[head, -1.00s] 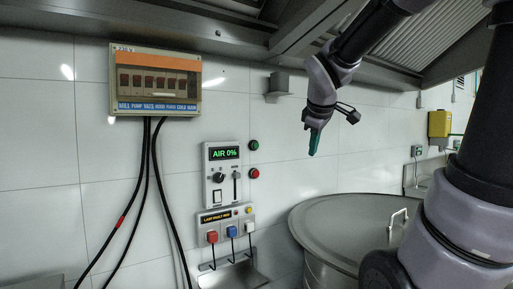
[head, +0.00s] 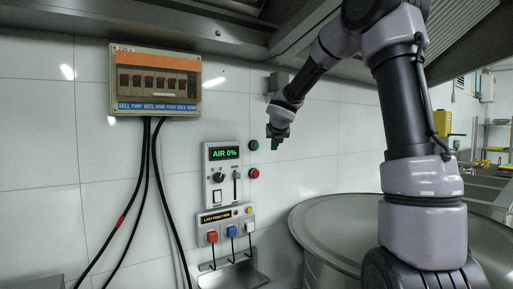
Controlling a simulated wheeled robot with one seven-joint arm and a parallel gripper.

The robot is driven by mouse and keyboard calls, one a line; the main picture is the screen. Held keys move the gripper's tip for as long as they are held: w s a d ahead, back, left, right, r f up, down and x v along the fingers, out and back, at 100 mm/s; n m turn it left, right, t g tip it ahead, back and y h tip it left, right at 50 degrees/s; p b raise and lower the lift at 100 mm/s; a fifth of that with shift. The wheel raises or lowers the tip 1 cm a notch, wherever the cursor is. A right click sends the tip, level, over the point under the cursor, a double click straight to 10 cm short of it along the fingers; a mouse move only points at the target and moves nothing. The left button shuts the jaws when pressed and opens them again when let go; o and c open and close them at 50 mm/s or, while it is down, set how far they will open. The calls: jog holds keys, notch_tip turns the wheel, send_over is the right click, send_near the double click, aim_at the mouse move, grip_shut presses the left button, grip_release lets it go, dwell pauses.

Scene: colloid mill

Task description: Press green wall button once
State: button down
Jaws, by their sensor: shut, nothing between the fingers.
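The green wall button (head: 254,145) is a small round button on the white tiled wall, just right of the panel whose display reads "AIR 0%" (head: 223,153). A red button (head: 254,173) sits right below it. My gripper (head: 275,146) is shut and empty. In the picture it is a short way right of the green button, at about the same height. I cannot tell how far its tip is from the wall. The green button is fully visible.
A breaker box (head: 155,82) with hanging black cables is on the wall at left. A lower panel with red, blue and white handles (head: 228,233) is below the display. A large round steel vessel (head: 330,225) stands at right. A metal hood (head: 220,35) overhangs above.

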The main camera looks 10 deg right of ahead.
jog(key=w+a, duration=0.3)
jog(key=w, duration=0.5)
jog(key=shift+a, duration=0.25)
jog(key=shift+w, duration=0.1)
dwell(2.0)
jog(key=shift+w+a, duration=0.2)
jog(key=shift+w, duration=0.05)
jog(key=shift+w+a, duration=0.2)
jog(key=shift+w, duration=0.2)
dwell(0.7)
dwell(0.3)
jog(key=shift+s+d, duration=0.4)
jog(key=shift+s, duration=0.35)
jog(key=shift+s+d, duration=0.35)
jog(key=shift+s, duration=0.4)
jog(key=shift+s+d, duration=0.3)
jog(key=shift+s, duration=0.5)
jog(key=shift+s+d, duration=0.35)
jog(key=shift+s, duration=0.4)
